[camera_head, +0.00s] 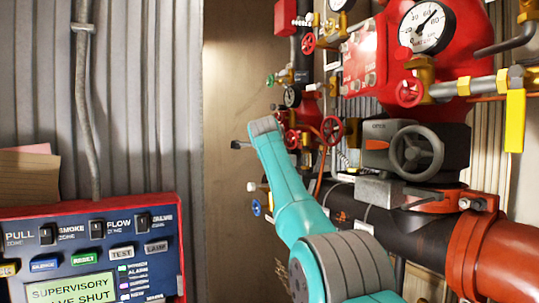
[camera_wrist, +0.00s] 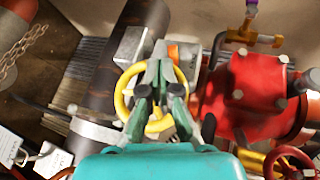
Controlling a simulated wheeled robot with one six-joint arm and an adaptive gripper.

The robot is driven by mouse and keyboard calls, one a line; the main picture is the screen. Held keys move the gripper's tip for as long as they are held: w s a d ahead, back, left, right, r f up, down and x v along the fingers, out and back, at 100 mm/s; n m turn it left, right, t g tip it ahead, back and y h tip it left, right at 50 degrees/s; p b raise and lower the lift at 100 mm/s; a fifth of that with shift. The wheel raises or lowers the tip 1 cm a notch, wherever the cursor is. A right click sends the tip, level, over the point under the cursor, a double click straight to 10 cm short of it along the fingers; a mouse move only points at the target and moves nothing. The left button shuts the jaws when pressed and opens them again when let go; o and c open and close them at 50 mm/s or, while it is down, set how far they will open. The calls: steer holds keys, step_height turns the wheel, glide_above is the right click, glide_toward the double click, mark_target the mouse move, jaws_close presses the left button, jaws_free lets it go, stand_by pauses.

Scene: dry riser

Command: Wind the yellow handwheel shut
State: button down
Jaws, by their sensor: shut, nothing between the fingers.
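The yellow handwheel (camera_wrist: 121,98) shows in the wrist view near the middle, as a ring seen almost face on. My gripper (camera_wrist: 158,62) is shut and empty. Its fingers lie across the wheel in the picture and hide part of its rim and centre. I cannot tell whether the fingertips touch the wheel or go between its spokes. In the head view I cannot make out the yellow handwheel, and my gripper is hidden beyond my teal arm.
A red valve body (camera_wrist: 262,95) stands right of the wheel, and a dark pipe (camera_wrist: 118,60) runs on its left. In the head view, a grey handwheel (camera_head: 417,150), red handwheels and a gauge (camera_head: 425,27) crowd the right. A red alarm panel (camera_head: 90,245) reads "SUPERVISORY" and "VE SHUT".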

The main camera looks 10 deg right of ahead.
steer(key=shift+d+f, duration=0.15)
steer(key=shift+f, duration=1)
steer(key=shift+w+d, duration=0.1)
steer(key=shift+d, duration=0.05)
